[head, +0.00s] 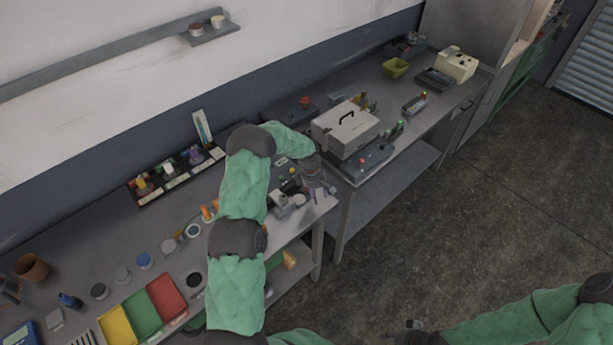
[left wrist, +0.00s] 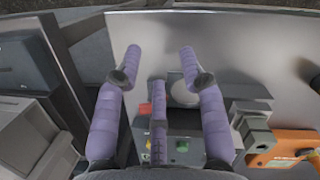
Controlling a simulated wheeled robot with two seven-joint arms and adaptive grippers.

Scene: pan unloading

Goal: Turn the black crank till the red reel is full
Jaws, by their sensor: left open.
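My left gripper (head: 321,189) hangs over the front right end of the near bench. In the left wrist view its three purple fingers (left wrist: 160,62) are spread open, with nothing seen between them. Below them is a small grey device (left wrist: 182,148) with a green button. A pale round disc (left wrist: 184,93) and a small red part (left wrist: 145,109) show beside the fingers. I cannot make out the black crank or the red reel for sure; my left arm and fingers cover part of this area. My right arm is at the lower right of the head view; its gripper is not clearly seen.
Yellow, green and red trays (head: 167,297) lie at the bench front. A black rack (head: 177,176) of small items stands at the back. A pale box (head: 345,129) with a black handle stands on the right bench. An orange part (left wrist: 284,149) lies right of the fingers.

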